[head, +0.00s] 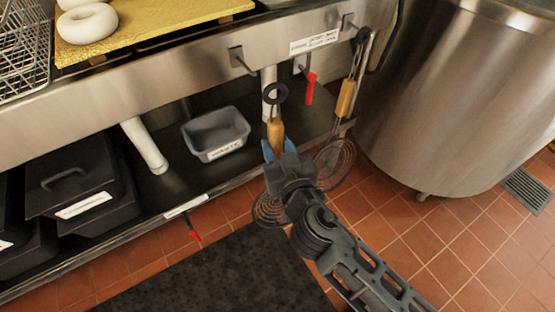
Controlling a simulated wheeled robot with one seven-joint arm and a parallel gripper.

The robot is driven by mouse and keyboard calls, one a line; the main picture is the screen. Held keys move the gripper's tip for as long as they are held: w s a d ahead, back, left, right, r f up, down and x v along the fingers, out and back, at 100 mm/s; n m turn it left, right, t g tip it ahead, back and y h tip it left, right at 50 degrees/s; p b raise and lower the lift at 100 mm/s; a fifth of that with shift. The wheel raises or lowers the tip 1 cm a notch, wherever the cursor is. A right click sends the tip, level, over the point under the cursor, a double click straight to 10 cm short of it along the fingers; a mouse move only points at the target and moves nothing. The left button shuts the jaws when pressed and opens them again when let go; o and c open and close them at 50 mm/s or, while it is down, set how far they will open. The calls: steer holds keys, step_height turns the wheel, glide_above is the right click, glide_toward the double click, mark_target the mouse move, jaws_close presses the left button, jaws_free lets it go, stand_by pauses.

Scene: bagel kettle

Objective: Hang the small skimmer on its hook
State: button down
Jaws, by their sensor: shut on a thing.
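My gripper (277,152) is shut on the wooden handle (277,131) of the small skimmer. It holds the skimmer upright in front of the steel rail. The skimmer's dark ring (281,88) is at the top, apart from the hooks, and its wire spiral head (268,211) hangs below, partly hidden by my gripper. An empty hook (241,60) sticks out of the rail up and left of the ring. A second hook (301,66) is to the right, close to a red-handled item. I cannot tell from the label (314,42) which hook belongs to the skimmer.
A larger skimmer (346,98) hangs from the right hook (348,22), its head near my gripper. A big steel kettle (450,90) stands at the right. A grey bin (216,134) and black boxes (75,180) sit on the lower shelf. A dark mat (220,275) lies below.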

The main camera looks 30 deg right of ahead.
steer(key=shift+w, duration=0.6)
steer(key=w+f, duration=0.1)
steer(key=w, duration=0.7)
steer(key=shift+w+f, duration=0.2)
steer(key=shift+f, duration=0.1)
stand_by(0.5)
stand_by(0.7)
steer(key=c, duration=0.6)
jaws_free()
steer(key=shift+c, duration=0.2)
